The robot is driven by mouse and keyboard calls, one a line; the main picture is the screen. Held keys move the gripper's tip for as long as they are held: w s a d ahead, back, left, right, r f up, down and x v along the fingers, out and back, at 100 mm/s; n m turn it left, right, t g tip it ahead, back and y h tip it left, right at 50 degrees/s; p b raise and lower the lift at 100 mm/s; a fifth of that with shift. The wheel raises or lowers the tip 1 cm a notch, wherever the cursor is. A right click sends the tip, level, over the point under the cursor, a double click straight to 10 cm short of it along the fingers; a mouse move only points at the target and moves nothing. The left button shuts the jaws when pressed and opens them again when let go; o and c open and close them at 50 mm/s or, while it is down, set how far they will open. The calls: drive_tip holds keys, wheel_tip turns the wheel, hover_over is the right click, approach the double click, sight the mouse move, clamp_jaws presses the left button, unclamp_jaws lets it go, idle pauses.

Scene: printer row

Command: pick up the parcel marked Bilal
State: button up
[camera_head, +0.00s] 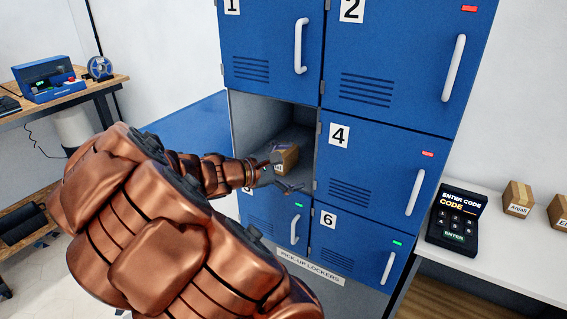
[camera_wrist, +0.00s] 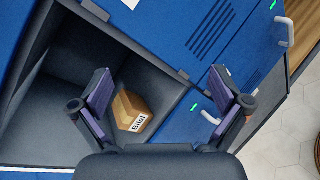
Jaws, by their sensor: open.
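The parcel marked Bilal (camera_wrist: 132,108) is a small brown box with a white label. It sits on the floor of an open locker compartment (camera_head: 262,125), left of locker 4. In the head view the parcel (camera_head: 287,157) is partly hidden by my gripper (camera_head: 279,177). In the wrist view my gripper (camera_wrist: 161,97) is open, its two fingers spread wide. The parcel shows between the fingers, nearer the left one, and nothing is held. I cannot tell how far the fingertips are from the parcel.
The locker's blue door (camera_head: 193,130) stands open to the left. Closed doors 1 (camera_head: 270,40), 4 (camera_head: 368,175) and 6 (camera_head: 350,242) surround the compartment. A keypad (camera_head: 456,218) and a parcel marked Anjali (camera_head: 517,198) stand on the right table. A workbench (camera_head: 100,88) is at the left.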

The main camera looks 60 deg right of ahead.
drive_tip(key=w+d+f+n+t+h+b, duration=0.2)
drive_tip(key=w+d+f+n+h, duration=0.1)
drive_tip(key=w+d+n, duration=0.35)
drive_tip(key=n+t, duration=0.4)
drive_tip(key=n, duration=0.3)
approach(290, 156)
drive_tip(key=shift+h, duration=0.4)
drive_tip(key=w+d+f, duration=0.2)
drive_tip(key=shift+w+d+b, duration=0.15)
drive_tip(key=shift+w+b, duration=0.2)
drive_tip(key=shift+w, duration=0.05)
drive_tip(key=shift+w+d+r+p, duration=0.2)
drive_tip(key=shift+d+p, duration=0.55)
drive_tip(key=shift+d, duration=1.15)
drive_tip(key=shift+w+d+r+p, duration=0.15)
drive_tip(key=shift+d+p, duration=0.55)
drive_tip(key=shift+d, duration=1.25)
drive_tip(key=shift+f, duration=0.1)
drive_tip(key=c, duration=1.4)
